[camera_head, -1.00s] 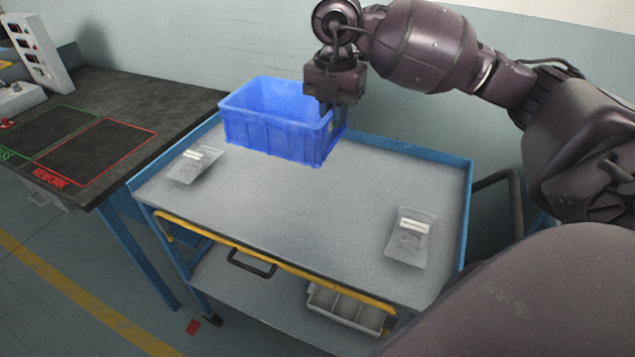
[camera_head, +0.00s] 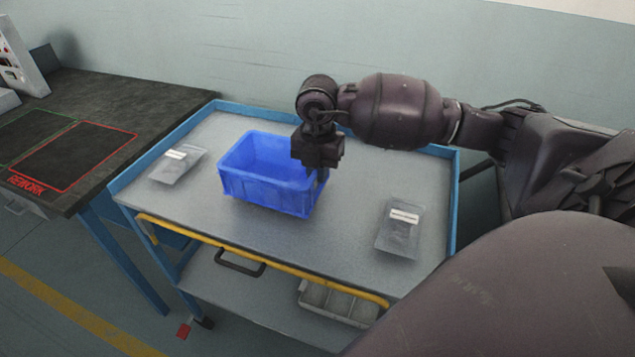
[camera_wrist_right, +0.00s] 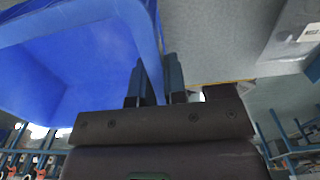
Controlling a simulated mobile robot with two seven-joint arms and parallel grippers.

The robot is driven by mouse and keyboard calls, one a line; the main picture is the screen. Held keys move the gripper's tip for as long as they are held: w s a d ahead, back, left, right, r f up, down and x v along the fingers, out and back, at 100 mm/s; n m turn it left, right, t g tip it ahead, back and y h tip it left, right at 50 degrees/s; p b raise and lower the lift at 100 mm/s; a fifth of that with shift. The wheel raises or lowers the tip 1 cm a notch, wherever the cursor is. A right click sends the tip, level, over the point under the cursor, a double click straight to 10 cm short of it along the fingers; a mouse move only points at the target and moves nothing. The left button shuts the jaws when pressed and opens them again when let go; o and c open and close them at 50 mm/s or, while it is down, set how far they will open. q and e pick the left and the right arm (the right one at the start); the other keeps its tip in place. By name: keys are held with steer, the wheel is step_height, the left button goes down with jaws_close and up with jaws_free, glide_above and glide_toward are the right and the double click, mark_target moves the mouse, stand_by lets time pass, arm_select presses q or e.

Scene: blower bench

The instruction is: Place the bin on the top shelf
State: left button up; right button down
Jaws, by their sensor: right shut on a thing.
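The blue bin (camera_head: 264,190) is upright and empty at the middle of the cart's top shelf (camera_head: 345,215), between two flat grey packets. It looks on or just above the surface; I cannot tell whether it touches. My right gripper (camera_head: 318,172) is shut on the bin's right wall. In the right wrist view the fingers (camera_wrist_right: 155,82) straddle the wall of the bin (camera_wrist_right: 85,60). My left gripper is not in view.
A grey packet (camera_head: 178,164) lies left of the bin and another (camera_head: 400,228) lies right of it. Blue rims edge the shelf. A dark bench (camera_head: 130,105) stands at the left. A divided grey tray (camera_head: 338,302) sits on the lower shelf.

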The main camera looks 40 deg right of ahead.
steer(key=shift+f, duration=1.8)
steer(key=c, duration=1.2)
jaws_free()
steer(key=shift+o, duration=0.2)
step_height(320, 180, up, 12)
steer(key=shift+r+p, duration=0.15)
steer(key=shift+p, duration=0.25)
